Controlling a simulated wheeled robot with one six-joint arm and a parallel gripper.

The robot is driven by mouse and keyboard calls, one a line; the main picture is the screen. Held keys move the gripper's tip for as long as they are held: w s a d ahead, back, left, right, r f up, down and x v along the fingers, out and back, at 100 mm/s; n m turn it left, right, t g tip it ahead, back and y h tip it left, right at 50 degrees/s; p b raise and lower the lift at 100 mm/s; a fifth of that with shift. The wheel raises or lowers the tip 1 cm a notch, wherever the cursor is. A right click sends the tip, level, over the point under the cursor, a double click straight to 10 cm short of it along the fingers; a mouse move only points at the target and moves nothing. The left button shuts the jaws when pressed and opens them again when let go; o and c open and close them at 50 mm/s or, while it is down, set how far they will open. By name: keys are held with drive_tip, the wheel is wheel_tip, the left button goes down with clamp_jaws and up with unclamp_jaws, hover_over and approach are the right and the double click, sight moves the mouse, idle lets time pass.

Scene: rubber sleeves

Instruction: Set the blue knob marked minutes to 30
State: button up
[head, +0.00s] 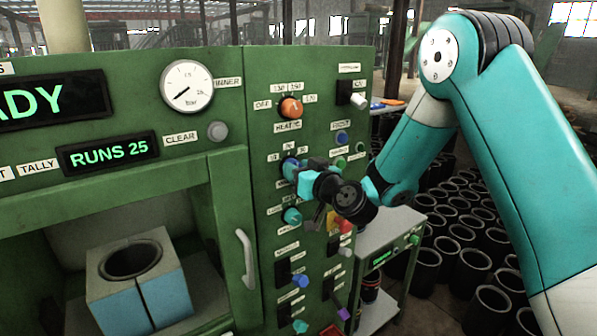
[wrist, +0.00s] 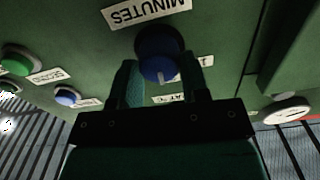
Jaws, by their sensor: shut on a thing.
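The blue knob (wrist: 160,52) sits on the green panel beside the label reading MINUTES (wrist: 147,11), which appears upside down in the wrist view. My gripper (wrist: 163,82) is shut on the knob, with one finger on each side. A white pointer mark shows on the knob at its lower edge in the wrist view. Which number it points to cannot be read. In the head view the blue knob (head: 290,167) is partly hidden by my gripper (head: 298,173), which reaches in from the right. Small scale labels stand around it.
An orange heat knob (head: 291,107) is above and a teal knob (head: 292,216) below on the same panel. A small blue button (head: 342,138) and green buttons are close on the right. The door handle (head: 246,258) stands out at lower left. A display (head: 108,151) reads RUNS 25.

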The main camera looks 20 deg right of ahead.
drive_tip(key=shift+d+m+b, duration=0.15)
drive_tip(key=shift+m+b, duration=0.4)
drive_tip(key=shift+m, duration=3.35)
drive_tip(key=o, duration=0.9)
drive_tip(key=shift+f, duration=0.1)
